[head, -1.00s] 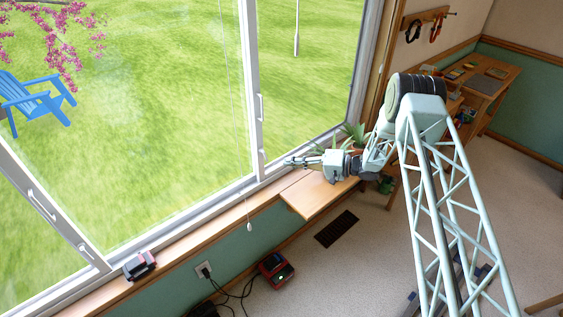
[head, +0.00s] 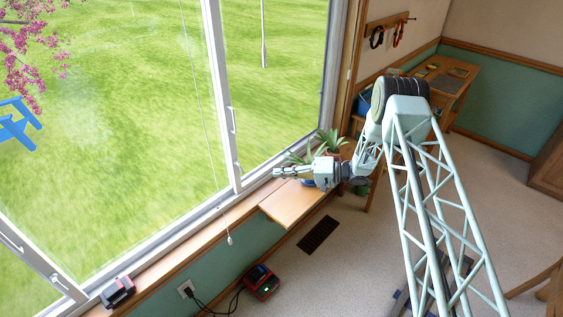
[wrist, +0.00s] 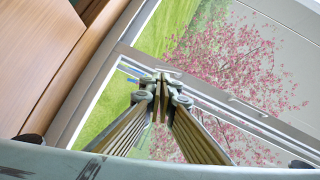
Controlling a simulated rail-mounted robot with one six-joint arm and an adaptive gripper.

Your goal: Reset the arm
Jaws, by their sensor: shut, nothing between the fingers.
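My gripper (head: 282,172) is at the end of my pale green lattice arm, in front of the window and over the small wooden shelf by the sill. In the wrist view my gripper (wrist: 163,82) has its fingertips together with nothing between them. It points toward the window frame and the glass, with pink blossom beyond. The arm bends at a dark-banded elbow joint in the head view.
A wooden shelf (head: 290,204) juts from the sill, with potted plants (head: 330,142) behind the wrist. A red and grey device (head: 117,292) sits on the sill. A red charger (head: 262,281) lies on the carpet. A wooden workbench (head: 450,80) stands at the back right.

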